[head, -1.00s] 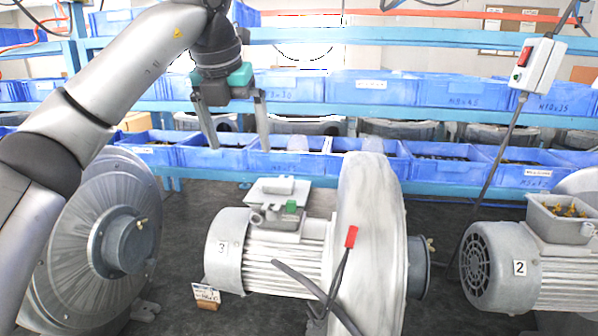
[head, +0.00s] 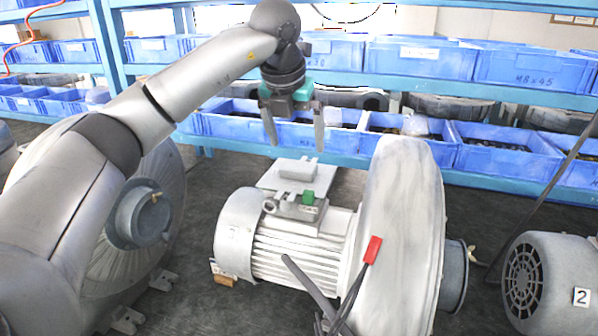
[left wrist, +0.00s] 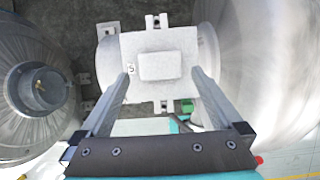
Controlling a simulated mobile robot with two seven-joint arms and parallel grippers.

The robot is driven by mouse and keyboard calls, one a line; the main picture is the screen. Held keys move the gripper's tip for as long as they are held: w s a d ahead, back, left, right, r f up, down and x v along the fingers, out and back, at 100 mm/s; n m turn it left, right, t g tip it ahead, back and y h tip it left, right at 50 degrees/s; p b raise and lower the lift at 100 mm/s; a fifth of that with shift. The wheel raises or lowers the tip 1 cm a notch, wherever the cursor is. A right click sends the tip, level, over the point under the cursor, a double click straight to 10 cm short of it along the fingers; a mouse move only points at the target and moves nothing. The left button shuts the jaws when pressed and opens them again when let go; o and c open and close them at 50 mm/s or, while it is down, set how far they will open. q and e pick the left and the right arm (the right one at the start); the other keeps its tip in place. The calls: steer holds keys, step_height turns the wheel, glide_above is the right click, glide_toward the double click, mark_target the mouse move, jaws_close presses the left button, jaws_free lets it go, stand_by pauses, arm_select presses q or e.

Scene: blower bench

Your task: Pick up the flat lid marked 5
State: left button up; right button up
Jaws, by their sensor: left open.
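The flat lid marked 5 (head: 284,177) is a light grey plate with a raised block in its middle. It lies on top of the grey motor (head: 300,245) of the middle blower. In the left wrist view the lid (left wrist: 182,43) shows its small "5" label at its left edge. My left gripper (head: 297,146) is open and empty, pointing down above the lid and apart from it. In the left wrist view my left gripper's fingers (left wrist: 160,76) appear on either side of the raised block. My right gripper is not in view.
The pale blower housing (head: 400,235) stands close to the right of the lid. A large round blower (head: 90,240) is at left under my left arm. A motor marked 2 (head: 550,280) stands at right. Blue bins (head: 500,155) line the shelves behind.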

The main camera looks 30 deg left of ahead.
mark_target(299, 165)
arm_select(q)
steer(key=shift+s+p+x, duration=0.2)
steer(key=shift+p+x, duration=0.1)
steer(key=shift+x, duration=1.25)
steer(key=shift+s+p+x, duration=0.15)
steer(key=shift+p+x, duration=0.15)
steer(key=shift+x, duration=1.25)
steer(key=shift+c, duration=0.2)
steer(key=c, duration=1.1)
steer(key=shift+c, duration=0.3)
steer(key=shift+r, duration=0.1)
